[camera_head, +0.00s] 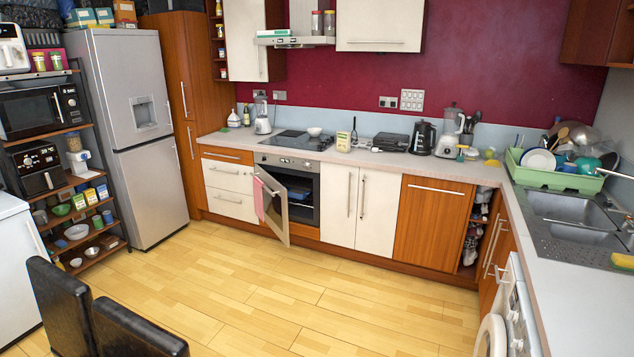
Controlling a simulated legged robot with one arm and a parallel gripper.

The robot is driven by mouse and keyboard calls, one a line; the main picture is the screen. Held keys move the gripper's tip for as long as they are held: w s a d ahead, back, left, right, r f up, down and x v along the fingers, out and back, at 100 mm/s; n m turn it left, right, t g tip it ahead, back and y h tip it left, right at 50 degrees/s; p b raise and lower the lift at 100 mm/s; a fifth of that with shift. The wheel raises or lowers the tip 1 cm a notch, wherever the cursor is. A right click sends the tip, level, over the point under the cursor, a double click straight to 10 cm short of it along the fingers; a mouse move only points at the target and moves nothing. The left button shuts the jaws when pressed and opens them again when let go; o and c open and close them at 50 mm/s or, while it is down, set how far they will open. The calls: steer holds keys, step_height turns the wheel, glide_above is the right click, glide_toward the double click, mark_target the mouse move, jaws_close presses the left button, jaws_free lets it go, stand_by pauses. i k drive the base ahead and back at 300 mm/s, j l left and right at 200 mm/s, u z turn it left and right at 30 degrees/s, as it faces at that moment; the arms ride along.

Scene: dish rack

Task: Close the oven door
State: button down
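The oven (301,188) is built into the back counter, left of the white cupboard doors. Its door (271,208) stands ajar, hinged at the left side and swung out into the room, so the dark inside shows on the right. A pink towel (258,198) hangs at the door's left part. The oven's control panel (289,162) is above the opening. My gripper and arm are not in view.
Black chairs (135,331) stand at the front left. A fridge (128,120) and a shelf rack (77,210) line the left side. A washing machine (508,315) is at the front right. The wooden floor (290,290) before the oven is clear.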

mark_target(275, 199)
steer(key=i+j+u, duration=0.1)
steer(key=i+u, duration=0.2)
steer(key=i, duration=0.8)
steer(key=i+l+u, duration=0.15)
steer(key=i+u, duration=0.2)
steer(key=i, duration=0.7)
steer(key=i+u, duration=0.35)
steer(key=i, duration=1.95)
steer(key=i+j, duration=0.15)
steer(key=i, duration=0.15)
steer(key=z, duration=0.05)
